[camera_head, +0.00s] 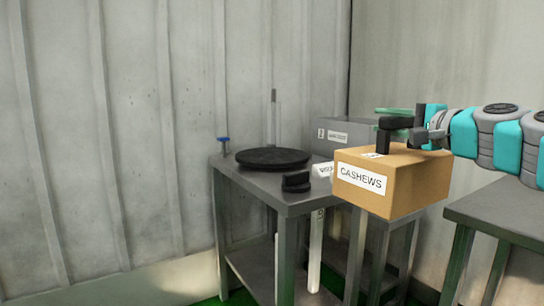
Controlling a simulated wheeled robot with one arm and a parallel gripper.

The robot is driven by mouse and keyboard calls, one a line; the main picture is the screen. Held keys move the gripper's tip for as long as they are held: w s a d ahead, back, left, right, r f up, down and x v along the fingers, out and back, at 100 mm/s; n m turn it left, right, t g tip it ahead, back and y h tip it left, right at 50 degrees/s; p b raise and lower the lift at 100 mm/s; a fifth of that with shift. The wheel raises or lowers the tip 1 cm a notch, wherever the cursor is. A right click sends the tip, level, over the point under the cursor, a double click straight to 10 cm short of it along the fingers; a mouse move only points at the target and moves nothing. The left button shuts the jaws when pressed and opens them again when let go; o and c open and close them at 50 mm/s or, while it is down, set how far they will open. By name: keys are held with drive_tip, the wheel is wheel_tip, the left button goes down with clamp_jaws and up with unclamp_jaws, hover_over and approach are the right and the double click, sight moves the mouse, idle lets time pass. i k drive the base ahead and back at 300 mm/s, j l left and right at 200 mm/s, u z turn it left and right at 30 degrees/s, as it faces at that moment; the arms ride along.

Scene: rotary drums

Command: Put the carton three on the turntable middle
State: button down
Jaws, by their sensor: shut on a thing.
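A brown carton (404,190) with a white label reading CASHEWS hangs in the air at the right of the head view. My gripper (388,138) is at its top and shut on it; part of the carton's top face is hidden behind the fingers. A smaller label on the top is too small and covered to read. The turntable (272,157) is a dark round disc on a grey metal table (232,168), to the left of the carton and farther back. Its top is bare.
A black object (296,181) and a white label sign (323,170) stand near the table's right edge. A blue-topped item (223,142) is at its left corner. A grey labelled bin (341,131) is behind the carton. Another metal table (500,208) is at the right, its visible top clear.

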sight(272, 154)
drive_tip(key=i+j, duration=1.25)
